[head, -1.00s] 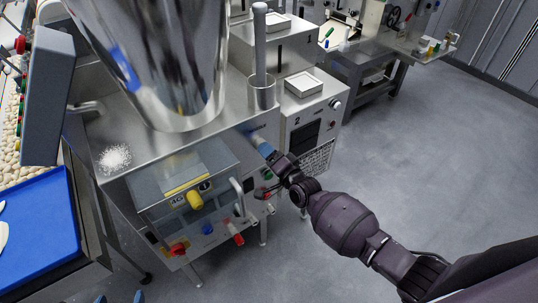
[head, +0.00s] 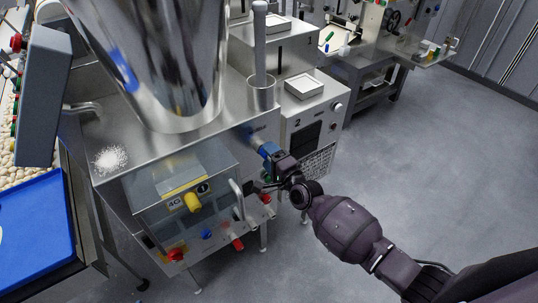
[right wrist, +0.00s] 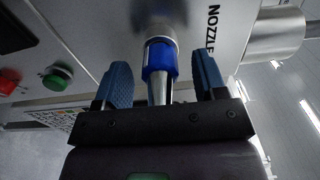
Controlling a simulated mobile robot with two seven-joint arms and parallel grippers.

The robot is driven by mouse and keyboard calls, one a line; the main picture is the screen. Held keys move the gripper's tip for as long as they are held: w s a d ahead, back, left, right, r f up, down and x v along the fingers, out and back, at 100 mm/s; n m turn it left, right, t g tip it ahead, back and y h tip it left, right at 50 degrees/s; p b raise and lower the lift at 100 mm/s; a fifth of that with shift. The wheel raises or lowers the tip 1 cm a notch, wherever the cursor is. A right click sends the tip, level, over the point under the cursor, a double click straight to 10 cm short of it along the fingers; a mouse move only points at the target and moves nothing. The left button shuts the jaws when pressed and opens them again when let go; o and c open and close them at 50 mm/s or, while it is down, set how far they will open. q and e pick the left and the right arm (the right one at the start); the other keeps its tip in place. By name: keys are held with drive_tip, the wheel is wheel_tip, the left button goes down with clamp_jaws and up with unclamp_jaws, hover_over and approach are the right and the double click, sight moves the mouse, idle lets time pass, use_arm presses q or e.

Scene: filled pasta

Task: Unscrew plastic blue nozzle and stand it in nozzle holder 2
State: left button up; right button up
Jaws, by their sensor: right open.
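In the right wrist view the blue nozzle (right wrist: 160,58), a blue collar with a metal tube, sits on a round metal fitting of a panel lettered "NOZZLE". My right gripper (right wrist: 163,82) is open, with one blue finger on each side of the nozzle and gaps between. In the head view my right gripper (head: 270,150) is at the machine's right side; its blue fingers and the nozzle cannot be told apart there. I cannot make out which part is nozzle holder 2. My left gripper is not in view.
A steel machine (head: 190,135) with a large hopper (head: 165,60) fills the left. A cabinet marked "2" (head: 297,122) stands just behind. The floor at right is clear.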

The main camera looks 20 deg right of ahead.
drive_tip(key=c, duration=1.1)
drive_tip(key=n+p, duration=0.1)
drive_tip(key=n, duration=0.2)
drive_tip(key=shift+r+n, duration=0.15)
drive_tip(key=shift+n, duration=0.25)
drive_tip(key=n+p, duration=0.1)
drive_tip(key=n, duration=0.2)
drive_tip(key=n+p, duration=0.1)
drive_tip(key=n, duration=0.2)
drive_tip(key=shift+n, duration=0.9)
